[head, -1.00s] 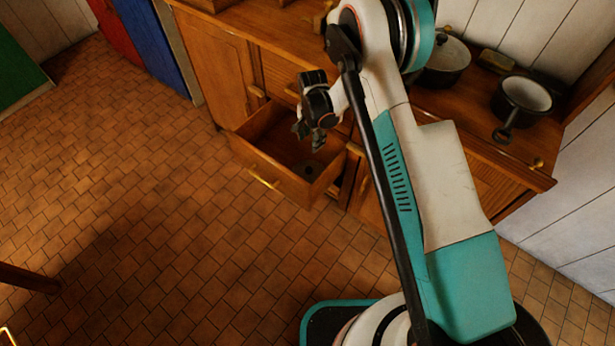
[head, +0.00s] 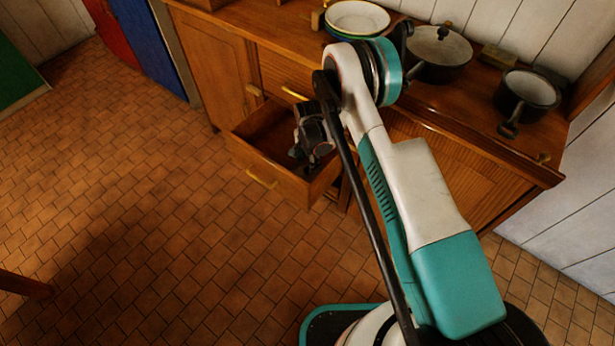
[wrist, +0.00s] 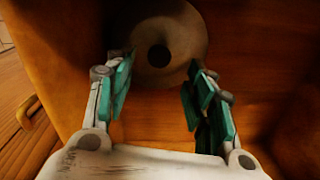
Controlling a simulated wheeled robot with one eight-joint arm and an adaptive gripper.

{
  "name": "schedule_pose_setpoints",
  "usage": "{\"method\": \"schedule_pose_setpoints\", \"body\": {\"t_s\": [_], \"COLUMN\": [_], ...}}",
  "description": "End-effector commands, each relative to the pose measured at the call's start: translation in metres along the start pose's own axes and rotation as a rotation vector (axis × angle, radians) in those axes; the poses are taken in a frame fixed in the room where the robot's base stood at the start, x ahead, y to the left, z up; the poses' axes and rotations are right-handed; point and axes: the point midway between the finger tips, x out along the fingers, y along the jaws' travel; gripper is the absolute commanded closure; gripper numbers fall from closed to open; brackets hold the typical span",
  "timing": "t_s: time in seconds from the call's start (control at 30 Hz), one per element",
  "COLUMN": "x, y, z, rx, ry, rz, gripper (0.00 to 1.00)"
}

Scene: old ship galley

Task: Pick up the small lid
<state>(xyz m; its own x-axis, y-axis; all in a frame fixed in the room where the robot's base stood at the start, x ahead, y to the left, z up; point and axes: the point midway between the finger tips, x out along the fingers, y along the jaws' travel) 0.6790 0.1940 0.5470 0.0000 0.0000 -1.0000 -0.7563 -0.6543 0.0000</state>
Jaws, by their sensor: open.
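The small lid (wrist: 184,32) lies in the open drawer (head: 287,182), a round, dull brown-grey disc with a dark knob (wrist: 158,55) at its middle. It shows at the top of the wrist view, just beyond and between my fingertips. My gripper (wrist: 157,80) is open and empty, its teal-padded fingers spread apart. In the head view my gripper (head: 311,158) points down into the drawer and hides the lid. I cannot tell whether a fingertip touches the lid.
The drawer walls stand close around my gripper. On the counter above are a white bowl (head: 357,17), a lidded pot (head: 440,50) and a small saucepan (head: 530,87). The tiled floor (head: 150,230) left of the drawer is clear.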

Motion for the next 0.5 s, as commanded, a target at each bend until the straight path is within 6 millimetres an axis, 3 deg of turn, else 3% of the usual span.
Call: {"method": "schedule_pose_setpoints", "body": {"t_s": [0.27, 0.5], "x": [0.042, 0.045], "y": [0.001, 0.001], "z": [0.002, 0.002], "rx": [0.000, 0.000], "ry": [0.000, 0.000], "rz": [0.000, 0.000], "gripper": [0.51, 0.51]}}
